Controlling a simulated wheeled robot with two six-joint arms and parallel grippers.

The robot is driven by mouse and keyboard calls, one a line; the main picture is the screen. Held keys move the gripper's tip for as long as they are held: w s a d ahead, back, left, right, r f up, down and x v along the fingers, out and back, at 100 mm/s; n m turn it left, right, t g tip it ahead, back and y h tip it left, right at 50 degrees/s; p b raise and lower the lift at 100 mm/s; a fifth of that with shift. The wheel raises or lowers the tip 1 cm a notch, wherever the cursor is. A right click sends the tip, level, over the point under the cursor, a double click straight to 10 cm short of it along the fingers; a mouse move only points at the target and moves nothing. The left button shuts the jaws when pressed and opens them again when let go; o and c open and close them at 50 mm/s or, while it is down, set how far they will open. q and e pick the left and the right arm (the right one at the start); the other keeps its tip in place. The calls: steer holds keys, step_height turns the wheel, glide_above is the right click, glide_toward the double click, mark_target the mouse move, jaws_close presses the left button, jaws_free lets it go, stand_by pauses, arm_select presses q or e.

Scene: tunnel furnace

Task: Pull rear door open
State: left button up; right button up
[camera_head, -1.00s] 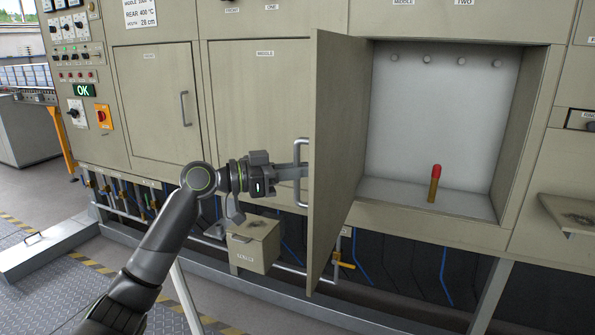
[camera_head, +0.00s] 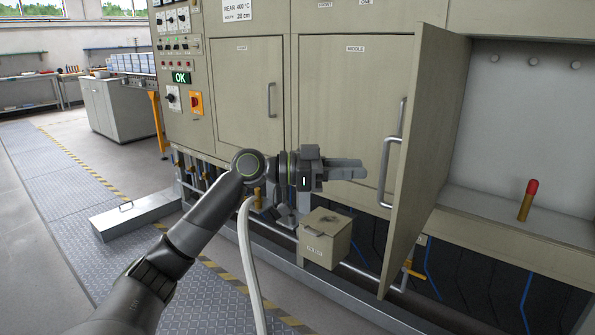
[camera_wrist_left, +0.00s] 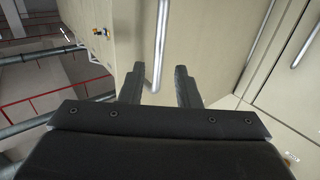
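A beige furnace door (camera_head: 433,150) stands swung well open, edge toward me, beside a lit compartment (camera_head: 515,130). I cannot read a label on this door. Its metal bar handle (camera_head: 384,178) is on the side facing left. My right gripper is not in view.
The door labelled MIDDLE (camera_head: 340,110) and another door (camera_head: 246,95) to its left are shut. A small beige box (camera_head: 325,240) sits below the gripper. A red-topped cylinder (camera_head: 527,200) stands in the compartment.

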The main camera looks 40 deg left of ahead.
arm_select(q)
steer(key=b+v, duration=0.2)
steer(key=v, duration=0.8)
steer(key=shift+s+a, duration=0.2)
steer(key=shift+a, duration=0.1)
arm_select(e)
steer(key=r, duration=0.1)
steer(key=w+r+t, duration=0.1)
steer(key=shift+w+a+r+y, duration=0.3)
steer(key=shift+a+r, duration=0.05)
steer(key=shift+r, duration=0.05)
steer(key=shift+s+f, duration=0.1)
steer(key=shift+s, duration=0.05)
